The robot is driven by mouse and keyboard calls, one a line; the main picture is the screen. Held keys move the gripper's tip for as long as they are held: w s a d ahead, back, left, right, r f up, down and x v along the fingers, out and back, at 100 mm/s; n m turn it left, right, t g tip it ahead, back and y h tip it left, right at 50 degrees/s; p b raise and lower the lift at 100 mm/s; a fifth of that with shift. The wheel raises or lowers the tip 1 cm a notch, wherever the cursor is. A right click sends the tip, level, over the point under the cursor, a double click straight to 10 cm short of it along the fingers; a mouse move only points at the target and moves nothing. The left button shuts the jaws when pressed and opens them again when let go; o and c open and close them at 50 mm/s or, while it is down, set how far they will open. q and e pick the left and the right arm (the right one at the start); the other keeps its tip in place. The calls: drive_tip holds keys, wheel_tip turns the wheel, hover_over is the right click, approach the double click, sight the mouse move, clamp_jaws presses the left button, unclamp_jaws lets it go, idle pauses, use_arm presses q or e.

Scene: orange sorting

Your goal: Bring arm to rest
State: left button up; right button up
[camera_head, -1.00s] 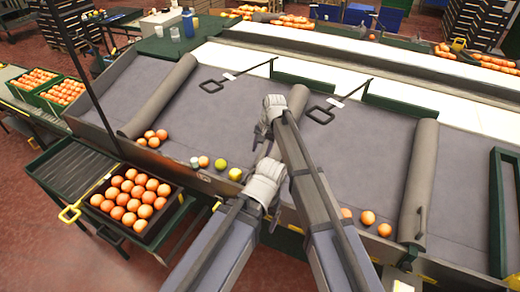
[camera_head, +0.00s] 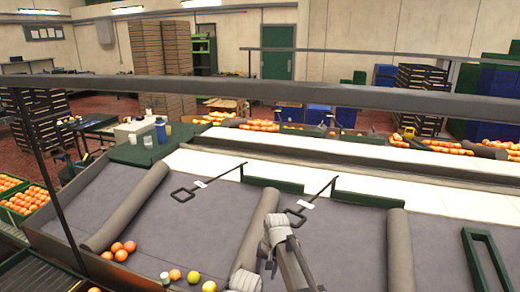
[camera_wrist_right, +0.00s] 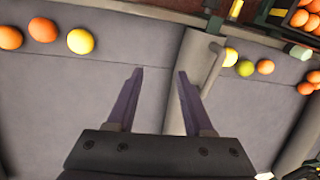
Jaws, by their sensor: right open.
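My right gripper (camera_wrist_right: 160,73) is open and empty in the right wrist view, its two purple-grey fingers apart above the grey sorting table (camera_wrist_right: 60,110). In the head view my right gripper (camera_head: 271,266) shows small and dark near the bottom, beside its pale wrist, over the grey table (camera_head: 340,245). My left arm shows only a pale wrist part (camera_head: 245,281) at the bottom edge; whether its jaws are open is hidden. Oranges (camera_head: 122,252) lie at the left end of the table, with a yellow-green fruit (camera_head: 193,277) nearer the front edge.
Grey padded dividers (camera_head: 130,205) cross the table. Two black-handled paddles (camera_head: 297,215) lie at its back by the white belt (camera_head: 225,170). A blue bottle (camera_head: 161,130) and cups stand at the back left. A dark rail (camera_head: 300,93) spans the upper view.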

drive_tip(key=s+d+n+h, duration=0.2)
drive_tip(key=s+d, duration=1.4)
drive_tip(key=s, duration=0.2)
drive_tip(key=s+a+f+n+g+b, duration=0.1)
drive_tip(key=s+a+n, duration=0.3)
drive_tip(key=a, duration=0.7)
drive_tip(key=shift+s+f+h, duration=0.15)
drive_tip(key=shift+s+h, duration=0.25)
drive_tip(key=shift+s, duration=0.3)
drive_tip(key=shift+a, duration=0.2)
